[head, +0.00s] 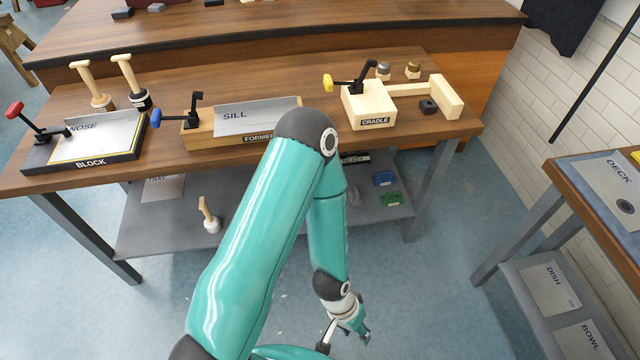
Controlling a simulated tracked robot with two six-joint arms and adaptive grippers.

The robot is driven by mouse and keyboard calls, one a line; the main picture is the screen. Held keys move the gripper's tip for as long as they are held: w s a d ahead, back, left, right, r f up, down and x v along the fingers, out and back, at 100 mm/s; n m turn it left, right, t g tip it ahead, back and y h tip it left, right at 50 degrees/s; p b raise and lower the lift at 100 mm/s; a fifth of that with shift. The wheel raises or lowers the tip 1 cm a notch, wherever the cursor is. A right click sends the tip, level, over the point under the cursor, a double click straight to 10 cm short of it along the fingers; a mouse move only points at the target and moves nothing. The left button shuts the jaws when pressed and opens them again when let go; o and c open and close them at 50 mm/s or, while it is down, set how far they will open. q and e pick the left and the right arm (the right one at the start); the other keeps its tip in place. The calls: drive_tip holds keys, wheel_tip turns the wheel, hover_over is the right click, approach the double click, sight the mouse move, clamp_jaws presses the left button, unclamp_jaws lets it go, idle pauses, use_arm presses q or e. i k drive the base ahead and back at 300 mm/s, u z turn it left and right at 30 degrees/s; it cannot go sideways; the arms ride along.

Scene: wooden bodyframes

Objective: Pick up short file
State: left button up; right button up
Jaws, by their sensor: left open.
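My left gripper (352,328) is low in the head view, below the bench and in front of its lower shelf, with the floor behind it. It is small in the picture, and its jaws are open. A thin grey piece with a dark end (325,342) shows just left of the gripper. I cannot tell whether it is a tool or part of my gripper. I cannot make out a short file for certain in this view. My left arm hides part of the bench front and the lower shelf. My right gripper is not in view.
The wooden bench (330,85) carries the BLOCK (85,150), the FORMER (225,135) with a SILL sheet, the CRADLE (372,110) and mallets (92,85). Its lower shelf (160,235) holds another mallet (208,218). A table (575,175) with a DECK sheet stands right.

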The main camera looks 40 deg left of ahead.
sight(356, 200)
drive_tip(key=u, duration=0.45)
drive_tip(key=i, duration=0.95)
drive_tip(key=u, duration=0.6)
drive_tip(key=k, duration=0.65)
drive_tip(key=u, duration=0.25)
drive_tip(key=i, duration=0.7)
drive_tip(key=z, duration=0.15)
